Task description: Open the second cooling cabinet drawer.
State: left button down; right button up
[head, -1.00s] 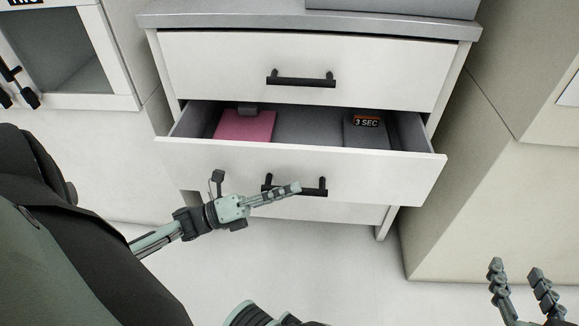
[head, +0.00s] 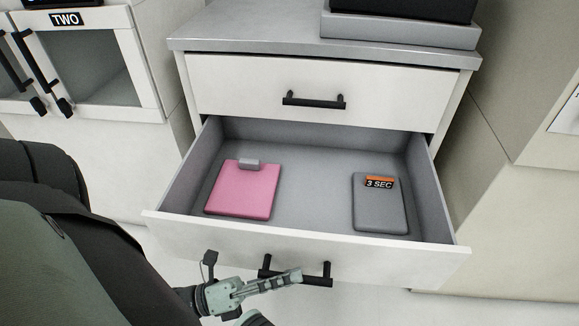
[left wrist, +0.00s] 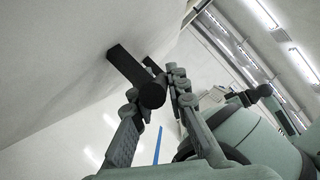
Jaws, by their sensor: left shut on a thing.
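The second drawer (head: 300,247) of the white cabinet is pulled well out, and its grey inside shows. Its black bar handle (head: 318,281) is on the drawer front. My left gripper (head: 288,279) is at this handle, shut on it. In the left wrist view the fingers (left wrist: 158,97) lie around the black handle (left wrist: 128,68). The drawer holds a pink pad (head: 243,190) with a grey tab at left and a grey pad (head: 380,208) with a "3 SEC" label at right. My right gripper is not in view.
The top drawer (head: 320,88) above is shut. A grey box (head: 400,30) stands on the cabinet top. A cabinet labelled "TWO" (head: 66,19) with a window is at left. A beige unit (head: 510,200) is close at right.

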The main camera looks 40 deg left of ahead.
pick_arm(q)
jog(key=shift+s, duration=0.2)
jog(key=c, duration=1.5)
grip_release()
jog(key=v, duration=1.2)
jog(key=shift+d+f, duration=0.1)
